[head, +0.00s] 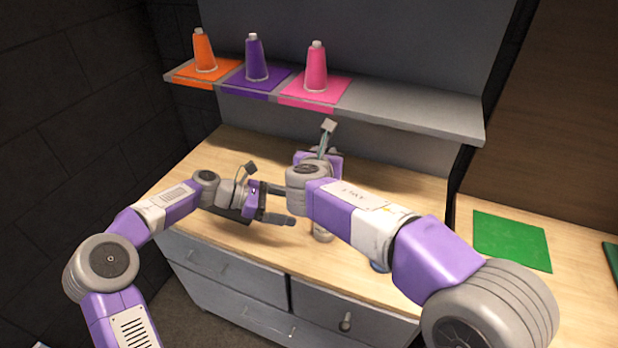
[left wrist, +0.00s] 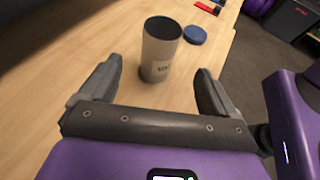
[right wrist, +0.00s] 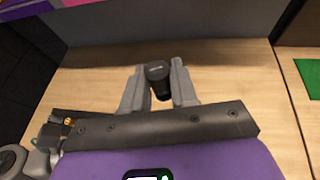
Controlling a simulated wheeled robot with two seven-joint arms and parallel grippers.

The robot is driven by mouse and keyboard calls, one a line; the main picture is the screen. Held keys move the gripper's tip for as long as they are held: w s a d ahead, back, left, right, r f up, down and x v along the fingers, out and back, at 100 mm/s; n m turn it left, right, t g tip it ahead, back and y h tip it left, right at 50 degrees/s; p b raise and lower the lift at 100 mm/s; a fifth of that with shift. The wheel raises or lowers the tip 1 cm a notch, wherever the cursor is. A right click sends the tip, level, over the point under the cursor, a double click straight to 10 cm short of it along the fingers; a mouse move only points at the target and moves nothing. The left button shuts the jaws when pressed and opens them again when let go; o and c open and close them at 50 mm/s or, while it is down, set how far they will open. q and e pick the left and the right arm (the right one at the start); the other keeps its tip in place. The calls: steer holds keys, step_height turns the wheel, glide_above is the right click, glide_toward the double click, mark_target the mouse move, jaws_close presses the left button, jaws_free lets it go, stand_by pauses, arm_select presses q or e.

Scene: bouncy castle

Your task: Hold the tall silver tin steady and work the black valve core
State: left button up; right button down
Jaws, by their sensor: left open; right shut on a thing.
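The tall silver tin (left wrist: 160,52) stands upright on the wooden counter, open at the top and dark inside, with a printed label. My left gripper (left wrist: 158,88) is open, with the tin ahead of and between its spread fingers, not clamped. In the head view the tin (head: 322,234) shows only in part below my right arm. My right gripper (right wrist: 158,86) is shut on the black valve core (right wrist: 157,72), with its round end up between the fingertips. In the head view my right arm hides the core. The tin does not show in the right wrist view.
A blue round lid (left wrist: 195,34) lies near the tin by the counter edge. Orange (head: 204,52), purple (head: 256,58) and pink (head: 316,68) cones stand on matching mats on the shelf (head: 410,108). A green mat (head: 512,241) lies at right. The counter behind the grippers is clear.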

mark_target(321, 234)
arm_select(q)
steer(key=x, duration=1.1)
steer(key=shift+d+f, duration=0.15)
steer(key=shift+d, duration=0.2)
steer(key=c, duration=1.1)
steer(key=shift+c, duration=0.2)
arm_select(e)
step_height(321, 234, down, 11)
steer(key=d, duration=0.3)
steer(key=shift+s, duration=0.35)
steer(key=shift+r, duration=0.1)
steer(key=c, duration=0.8)
jaws_free()
steer(key=shift+a, duration=0.1)
